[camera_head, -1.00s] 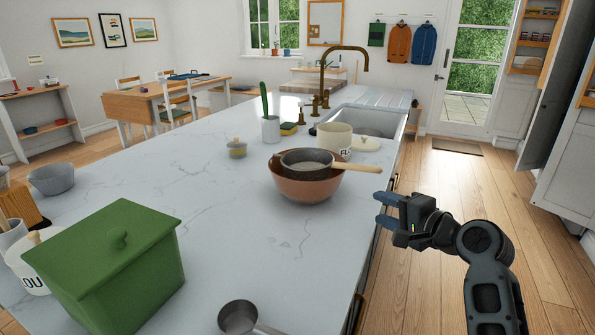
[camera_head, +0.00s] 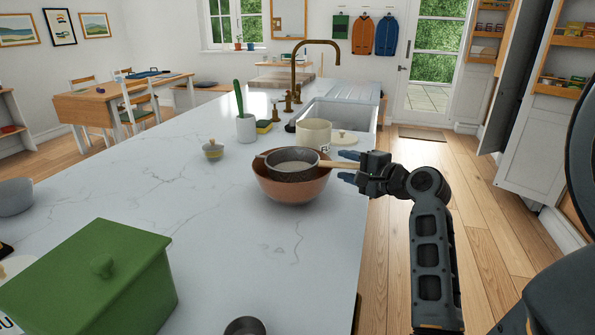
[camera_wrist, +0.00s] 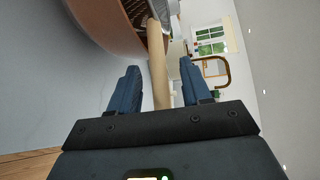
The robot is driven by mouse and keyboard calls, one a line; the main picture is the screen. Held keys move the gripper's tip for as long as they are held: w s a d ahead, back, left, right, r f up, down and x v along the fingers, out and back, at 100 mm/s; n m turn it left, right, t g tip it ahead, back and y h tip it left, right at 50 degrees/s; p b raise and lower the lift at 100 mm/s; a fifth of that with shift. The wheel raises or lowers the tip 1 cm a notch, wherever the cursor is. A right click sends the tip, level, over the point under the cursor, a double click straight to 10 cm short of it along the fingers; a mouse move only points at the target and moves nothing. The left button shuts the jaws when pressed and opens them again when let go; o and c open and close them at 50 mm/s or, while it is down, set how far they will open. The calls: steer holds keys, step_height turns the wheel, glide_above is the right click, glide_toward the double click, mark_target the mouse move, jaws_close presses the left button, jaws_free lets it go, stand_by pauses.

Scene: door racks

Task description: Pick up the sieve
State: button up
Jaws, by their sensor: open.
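The sieve (camera_head: 292,165) has a dark round mesh bowl and a light wooden handle (camera_wrist: 157,62). It rests in a brown bowl (camera_head: 290,189) on the white counter, with its handle pointing right over the rim. My gripper (camera_head: 349,167) is at the handle's outer end, right of the bowl. In the wrist view, my open fingers (camera_wrist: 158,85) stand on either side of the handle, with gaps between them and the wood. The far end of the handle is hidden behind the gripper's body.
A cream canister (camera_head: 314,134) stands just behind the bowl, with a lid (camera_head: 345,138) beside it. A green lidded box (camera_head: 95,280) is at the front left. The counter's middle left is clear.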

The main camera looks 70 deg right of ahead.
steer(key=shift+w+d, duration=0.1)
steer(key=shift+w, duration=0.1)
steer(key=shift+c, duration=0.5)
jaws_close()
